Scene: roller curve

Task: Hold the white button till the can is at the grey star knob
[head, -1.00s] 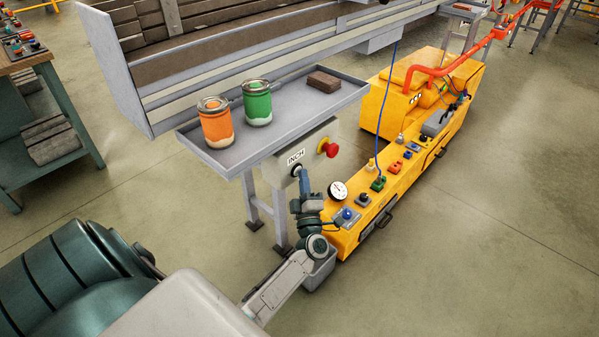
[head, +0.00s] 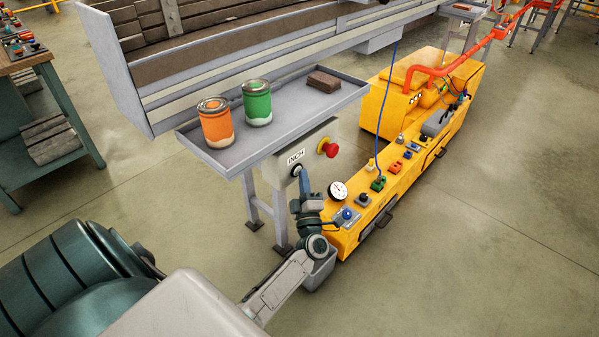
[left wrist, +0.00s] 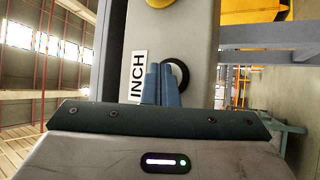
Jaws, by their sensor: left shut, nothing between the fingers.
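The white button sits in a dark round ring (left wrist: 184,76) beside the INCH label (left wrist: 138,75) on a grey control box (head: 318,148). My left gripper (head: 302,172) is shut and empty, with its blue fingertips at the button. The fingers hide much of the button, so I cannot tell how far it is pressed. An orange can (head: 216,125) and a green can (head: 257,104) stand upright on the grey shelf (head: 180,138) above the box. I cannot make out the grey star knob. My right gripper is not in view.
A red stop button (head: 331,150) on a yellow base is on the same box. A brown block (head: 324,81) lies on the shelf. A yellow machine (head: 400,190) with gauge and knobs stands to the right. Floor at the lower right is clear.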

